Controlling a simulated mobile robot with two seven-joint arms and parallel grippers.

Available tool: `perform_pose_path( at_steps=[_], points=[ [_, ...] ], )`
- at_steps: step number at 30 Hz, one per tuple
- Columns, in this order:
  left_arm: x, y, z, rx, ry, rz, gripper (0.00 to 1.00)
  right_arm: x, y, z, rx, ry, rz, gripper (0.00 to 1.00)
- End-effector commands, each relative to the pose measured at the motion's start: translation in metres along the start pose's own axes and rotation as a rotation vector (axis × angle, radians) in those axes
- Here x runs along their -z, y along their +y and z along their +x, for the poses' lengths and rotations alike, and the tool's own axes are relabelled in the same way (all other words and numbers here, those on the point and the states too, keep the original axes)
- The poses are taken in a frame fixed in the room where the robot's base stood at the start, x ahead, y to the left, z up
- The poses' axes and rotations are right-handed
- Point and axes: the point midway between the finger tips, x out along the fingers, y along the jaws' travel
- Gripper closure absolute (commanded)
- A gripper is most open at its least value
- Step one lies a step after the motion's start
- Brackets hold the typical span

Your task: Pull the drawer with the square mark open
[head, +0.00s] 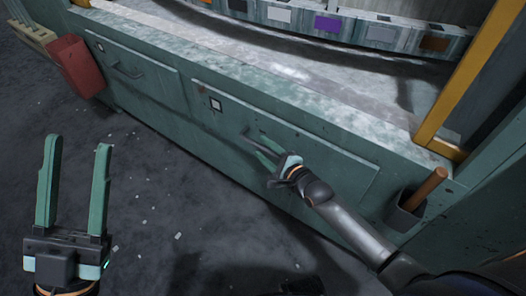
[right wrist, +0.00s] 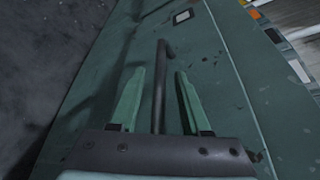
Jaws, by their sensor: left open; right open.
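The drawer (head: 325,160) with the white square mark (head: 216,105) is the right one in the green cabinet front, and its face looks flush with the cabinet. The mark also shows in the right wrist view (right wrist: 182,17). My right gripper (head: 262,150) is at this drawer's dark bar handle (head: 258,139), partly covering it. In the right wrist view the handle (right wrist: 160,80) runs between the two open green fingers (right wrist: 158,85), with gaps on both sides. My left gripper (head: 78,145) is open and empty over the floor at lower left.
A second drawer (head: 150,90) with its own handle (head: 128,72) and a small mark is to the left. A red bin (head: 76,66) hangs at the cabinet's left end. A holder (head: 404,213) with a wooden handle is at right.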

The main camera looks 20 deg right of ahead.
Motion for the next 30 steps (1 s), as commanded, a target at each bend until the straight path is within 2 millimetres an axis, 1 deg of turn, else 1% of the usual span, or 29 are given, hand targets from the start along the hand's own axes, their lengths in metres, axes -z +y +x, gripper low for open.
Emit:
perform_pose_path(
  at_steps=[1,4,12,14,25,30],
  points=[
    [-0.0023,0.0011,-0.0022,-0.001,-0.001,-0.002,0.50,0.0006,0.0012,0.0045,0.000,0.000,0.001,0.53],
    [-0.0031,0.0014,-0.0028,0.000,-0.002,-0.005,0.50,0.0000,0.0004,0.0083,-0.001,0.000,0.001,0.53],
    [-0.0028,0.0017,-0.0025,-0.002,-0.002,-0.006,0.50,-0.0004,-0.0002,0.0090,-0.001,0.000,0.001,0.53],
    [-0.0028,0.0018,-0.0025,-0.002,-0.002,-0.006,0.50,-0.0003,-0.0001,0.0089,-0.001,0.000,0.001,0.58],
    [-0.0025,0.0020,-0.0024,-0.003,-0.001,-0.006,0.50,-0.0001,-0.0001,0.0087,-0.001,0.001,0.000,1.00],
    [-0.0024,0.0021,-0.0023,-0.003,0.000,-0.006,0.50,0.0000,-0.0001,0.0087,-0.001,0.001,0.000,1.00]
  ],
)
